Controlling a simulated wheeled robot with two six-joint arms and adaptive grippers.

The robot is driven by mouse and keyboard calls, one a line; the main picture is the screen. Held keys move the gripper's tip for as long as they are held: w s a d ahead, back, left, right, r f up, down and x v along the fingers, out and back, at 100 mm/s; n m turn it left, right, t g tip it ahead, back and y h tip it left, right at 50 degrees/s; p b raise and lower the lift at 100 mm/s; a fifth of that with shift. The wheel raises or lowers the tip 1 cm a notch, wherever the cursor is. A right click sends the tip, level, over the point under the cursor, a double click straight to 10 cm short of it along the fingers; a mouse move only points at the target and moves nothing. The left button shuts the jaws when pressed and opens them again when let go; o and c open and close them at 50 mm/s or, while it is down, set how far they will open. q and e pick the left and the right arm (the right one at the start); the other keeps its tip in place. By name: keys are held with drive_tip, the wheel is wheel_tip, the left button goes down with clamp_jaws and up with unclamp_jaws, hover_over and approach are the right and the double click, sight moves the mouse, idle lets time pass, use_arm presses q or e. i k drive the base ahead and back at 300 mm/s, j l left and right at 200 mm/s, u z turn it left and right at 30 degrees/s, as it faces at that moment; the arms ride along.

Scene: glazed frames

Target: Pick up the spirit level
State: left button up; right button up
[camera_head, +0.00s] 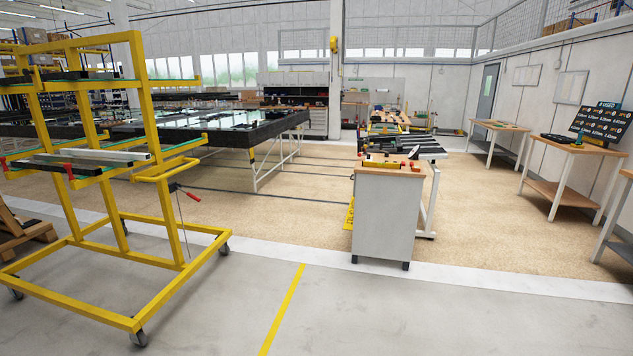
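I cannot make out a spirit level for certain. A small cabinet (384,222) with a wooden top stands right of centre. Small yellow, red and dark items (382,164) lie on its top, too small to name; one could be a level. A yellow piece (349,214) shows low at the cabinet's left side, mostly hidden behind it. Neither of my grippers is in view.
A yellow wheeled rack (150,110) with bars and clamps stands at the left. A large dark-edged table (250,137) stands behind it. Wooden-topped tables (575,146) line the right wall. The grey floor (370,310) in front is clear.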

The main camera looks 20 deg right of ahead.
sight(367, 164)
drive_tip(key=i+l+z, duration=0.4)
drive_tip(key=i, duration=0.65)
drive_tip(key=i+z, duration=0.4)
drive_tip(key=i, duration=0.7)
drive_tip(key=i+z, duration=0.1)
drive_tip(key=i, duration=0.65)
drive_tip(key=i+j, duration=0.1)
drive_tip(key=i, duration=0.6)
drive_tip(key=i+j+z, duration=0.15)
drive_tip(key=i, duration=0.6)
drive_tip(key=i+j, duration=0.1)
drive_tip(key=i, duration=0.65)
drive_tip(key=l+z, duration=0.05)
